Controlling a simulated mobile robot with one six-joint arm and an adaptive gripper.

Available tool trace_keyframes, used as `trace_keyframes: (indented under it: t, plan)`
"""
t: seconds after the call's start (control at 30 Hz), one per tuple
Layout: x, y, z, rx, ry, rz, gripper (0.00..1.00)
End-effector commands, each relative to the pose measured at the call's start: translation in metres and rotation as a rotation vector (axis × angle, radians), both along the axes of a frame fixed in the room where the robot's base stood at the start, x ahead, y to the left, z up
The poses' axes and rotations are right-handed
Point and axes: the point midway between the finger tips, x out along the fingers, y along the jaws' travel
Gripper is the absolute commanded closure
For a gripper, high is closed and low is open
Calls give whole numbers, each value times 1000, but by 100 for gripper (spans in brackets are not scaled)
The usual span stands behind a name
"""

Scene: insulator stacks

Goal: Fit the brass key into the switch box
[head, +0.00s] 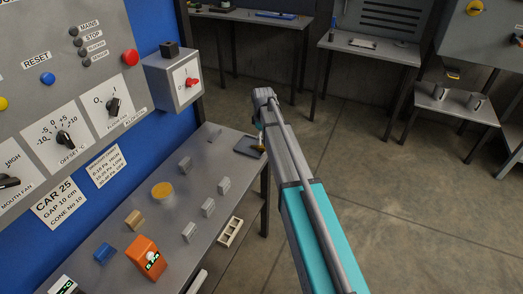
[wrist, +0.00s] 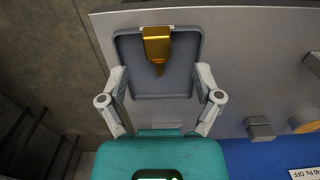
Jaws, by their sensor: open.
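The brass key (wrist: 157,45) lies on a dark grey tray (wrist: 140,88) in the wrist view, its narrow end pointing toward my gripper. My gripper (wrist: 160,72) is open, with one finger over each side of the tray and the key between and slightly beyond the fingertips. Nothing is held. In the head view the tray (head: 246,148) sits at the bench's far right end, partly hidden by my arm. A grey switch box (head: 158,87) with a red knob is on the blue panel's right edge. A keyhole cannot be made out.
Open floor (head: 400,220) lies to the right.

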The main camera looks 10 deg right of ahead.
Motion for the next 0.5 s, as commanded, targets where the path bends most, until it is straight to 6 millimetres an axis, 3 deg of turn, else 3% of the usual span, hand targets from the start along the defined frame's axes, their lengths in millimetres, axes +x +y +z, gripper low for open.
trace_keyframes:
  t: [0.5]
  plan:
    - [1,0,-7,0,0,0,17]
